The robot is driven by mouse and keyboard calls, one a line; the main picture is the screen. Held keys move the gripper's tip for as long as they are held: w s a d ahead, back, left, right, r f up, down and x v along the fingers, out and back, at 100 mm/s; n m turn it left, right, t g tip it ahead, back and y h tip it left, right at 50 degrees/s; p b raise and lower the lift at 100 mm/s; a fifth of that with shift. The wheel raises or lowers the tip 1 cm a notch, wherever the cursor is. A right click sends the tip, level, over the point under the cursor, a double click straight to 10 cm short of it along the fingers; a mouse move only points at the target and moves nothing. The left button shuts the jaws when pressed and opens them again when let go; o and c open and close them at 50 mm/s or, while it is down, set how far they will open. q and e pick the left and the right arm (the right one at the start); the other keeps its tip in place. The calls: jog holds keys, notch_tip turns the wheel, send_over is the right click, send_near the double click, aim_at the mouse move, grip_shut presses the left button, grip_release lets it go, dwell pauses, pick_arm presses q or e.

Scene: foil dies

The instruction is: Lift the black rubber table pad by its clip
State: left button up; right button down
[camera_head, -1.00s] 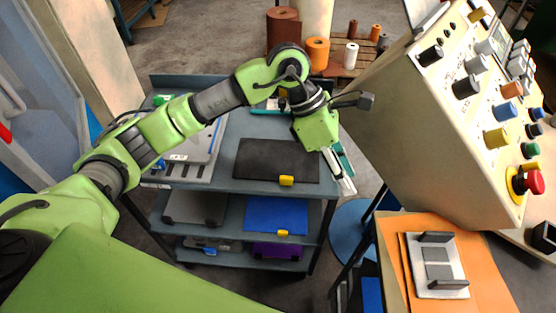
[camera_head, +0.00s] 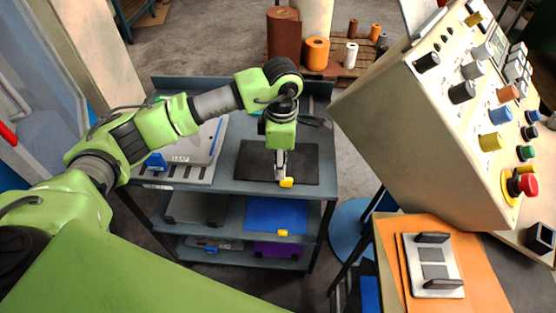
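The black rubber table pad (camera_head: 307,165) lies flat on the top shelf of the blue-grey cart, toward its right side. Its yellow clip (camera_head: 286,183) sits at the pad's front edge. My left gripper (camera_head: 280,179) points down over the pad, with its fingertips right behind or at the clip. I see the fingers nearly edge-on, so I cannot tell whether they are open or shut, or whether they touch the clip. The arm and gripper hide the middle of the pad. My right gripper is not in view.
A blue clip and label mark a grey plate (camera_head: 196,155) on the top shelf's left. Lower shelves hold a blue sheet (camera_head: 277,213) with a yellow clip, a grey one and a purple one (camera_head: 277,249). A large control console (camera_head: 420,130) stands close on the right.

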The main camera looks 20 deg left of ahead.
pick_arm(q)
jog(key=shift+s+d+f+p, duration=0.1)
jog(key=shift+s+f+p, duration=0.05)
jog(key=shift+f+p, duration=0.2)
jog(key=f, duration=0.1)
jog(key=f+p, duration=0.1)
jog(key=f, duration=0.1)
jog(key=shift+s+d+f, duration=0.15)
jog(key=shift+s+f, duration=0.1)
jog(key=shift+f, duration=0.5)
jog(key=shift+w, duration=0.1)
grip_shut()
